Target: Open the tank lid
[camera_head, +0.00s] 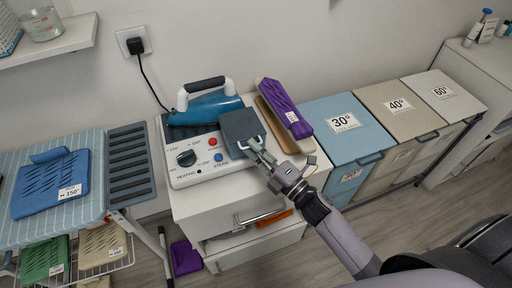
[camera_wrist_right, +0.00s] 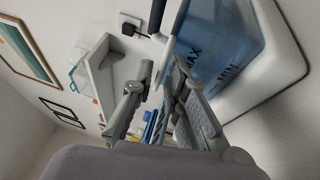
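The steam station (camera_head: 190,172) is a white unit with a dial and buttons on top of a white drawer cabinet. A dark grey square lid (camera_head: 240,126) shows at its right side, with a little blue tank at its edge. The blue tank (camera_wrist_right: 225,40) with MAX and MIN marks fills the upper right of the wrist view. My right gripper (camera_head: 254,147) is at the lid's near right edge. Its fingers (camera_wrist_right: 163,75) stand apart in the wrist view, beside the tank. I cannot tell whether they touch the lid. My left gripper is not in view.
A blue iron (camera_head: 207,108) stands behind the dial panel. A purple folded item (camera_head: 284,107) lies on a brown board right of the lid. Labelled bins (camera_head: 345,122) stand to the right. An ironing board (camera_head: 98,165) is at left. A black cord (camera_head: 150,82) runs to the wall.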

